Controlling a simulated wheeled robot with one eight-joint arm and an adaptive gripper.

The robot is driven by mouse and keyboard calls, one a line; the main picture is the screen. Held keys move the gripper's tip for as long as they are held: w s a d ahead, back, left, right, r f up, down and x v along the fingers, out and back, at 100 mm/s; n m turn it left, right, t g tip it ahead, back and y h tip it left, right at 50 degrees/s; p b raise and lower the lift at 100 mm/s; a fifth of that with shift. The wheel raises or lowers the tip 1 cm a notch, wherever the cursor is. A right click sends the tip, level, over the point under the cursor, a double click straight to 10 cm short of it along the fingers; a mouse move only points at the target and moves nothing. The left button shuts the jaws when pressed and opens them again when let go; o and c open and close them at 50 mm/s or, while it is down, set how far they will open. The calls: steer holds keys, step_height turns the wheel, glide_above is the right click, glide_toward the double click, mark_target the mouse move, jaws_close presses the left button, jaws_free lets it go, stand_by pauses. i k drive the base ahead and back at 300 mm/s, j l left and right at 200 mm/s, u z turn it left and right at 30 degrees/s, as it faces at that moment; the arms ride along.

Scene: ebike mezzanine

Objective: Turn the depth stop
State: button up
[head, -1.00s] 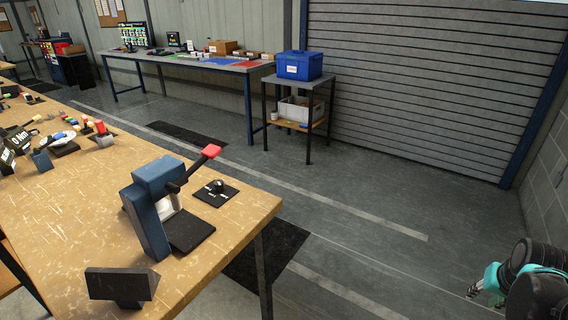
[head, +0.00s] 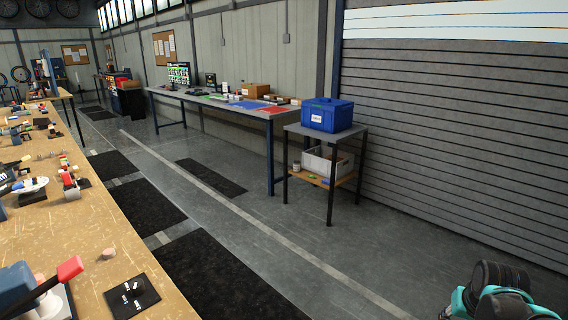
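A small black plate (head: 132,296) with white markings and a dark knob lies on the wooden bench, at the lower left. It looks like the depth stop; its markings are too small to read surely. Left of it is a blue press (head: 17,287) with a red-ended lever (head: 69,268), cut off by the picture's lower left corner. My arm, black and teal, shows at the lower right, far from the bench. Its gripper is mostly below the picture edge, so its opening cannot be made out.
The wooden bench (head: 95,225) runs along the left with several parts on it. Black mats (head: 215,275) lie on the floor beside it. A small stand (head: 352,133) with a blue crate (head: 327,114) stands before the roller shutter (head: 450,130). The floor between is clear.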

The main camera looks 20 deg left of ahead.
mark_target(137, 288)
steer(key=i+u, duration=0.25)
steer(key=u, duration=0.25)
steer(key=i+l+u, duration=0.2)
steer(key=u, duration=0.3)
steer(key=i+l+u, duration=0.2)
steer(key=u, duration=0.3)
steer(key=i+l+u, duration=0.15)
steer(key=l+u, duration=0.2)
steer(key=u, duration=0.15)
steer(key=i+l+u, duration=0.1)
steer(key=u, duration=0.3)
steer(key=i+l+u, duration=0.1)
steer(key=l+u, duration=0.15)
steer(key=u, duration=0.2)
steer(key=l+u, duration=0.2)
steer(key=u, duration=0.2)
steer(key=l+u, duration=0.2)
steer(key=u, duration=0.2)
steer(key=l+u, duration=0.25)
steer(key=u, duration=0.2)
steer(key=l+u, duration=0.75)
steer(key=l, duration=0.15)
